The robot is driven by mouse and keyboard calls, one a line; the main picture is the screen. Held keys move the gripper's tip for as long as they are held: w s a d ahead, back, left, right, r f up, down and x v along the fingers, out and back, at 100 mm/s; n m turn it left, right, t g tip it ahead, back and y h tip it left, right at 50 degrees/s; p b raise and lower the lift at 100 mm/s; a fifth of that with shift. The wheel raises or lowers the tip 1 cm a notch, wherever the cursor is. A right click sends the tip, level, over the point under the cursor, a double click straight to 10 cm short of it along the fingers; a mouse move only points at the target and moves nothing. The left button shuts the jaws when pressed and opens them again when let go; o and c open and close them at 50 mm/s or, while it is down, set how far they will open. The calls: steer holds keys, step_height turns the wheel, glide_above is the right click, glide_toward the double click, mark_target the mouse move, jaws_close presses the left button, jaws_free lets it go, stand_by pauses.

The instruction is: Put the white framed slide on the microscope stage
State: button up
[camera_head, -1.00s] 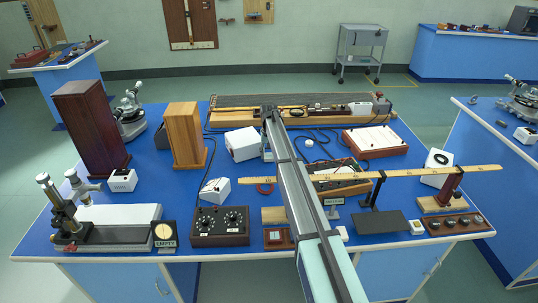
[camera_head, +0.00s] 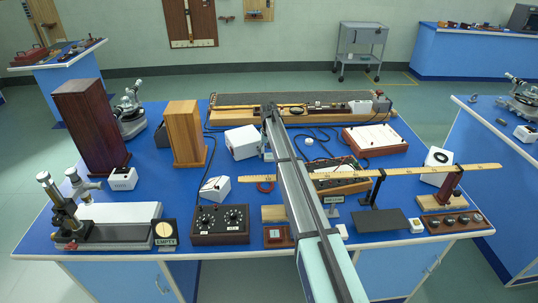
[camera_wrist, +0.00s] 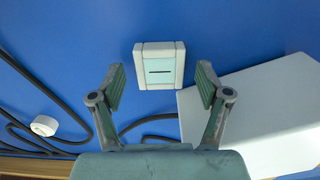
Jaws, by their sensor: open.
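A small square with a white frame, a pale blue centre and a dark slit, which looks like the white framed slide (camera_wrist: 159,65), lies on the blue bench top in the wrist view. My gripper (camera_wrist: 160,84) is open and empty above it, with one finger to each side. I cannot make the slide out clearly in the head view, where my arm crosses that area. A microscope (camera_head: 131,112) stands at the back left of the bench, between the dark and light wooden boxes; its stage is too small to make out.
A white box (camera_wrist: 255,115) lies close to the right finger in the wrist view. Black cables (camera_wrist: 40,90) and a white round piece (camera_wrist: 43,125) lie to the left. The dark wooden box (camera_head: 92,125) and light wooden box (camera_head: 185,134) stand tall on the bench's left side.

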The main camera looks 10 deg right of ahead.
mark_target(269, 156)
step_height(269, 156, up, 11)
steer(key=b, duration=0.3)
steer(key=shift+f, duration=0.15)
steer(key=shift+o, duration=0.5)
steer(key=shift+r, duration=0.6)
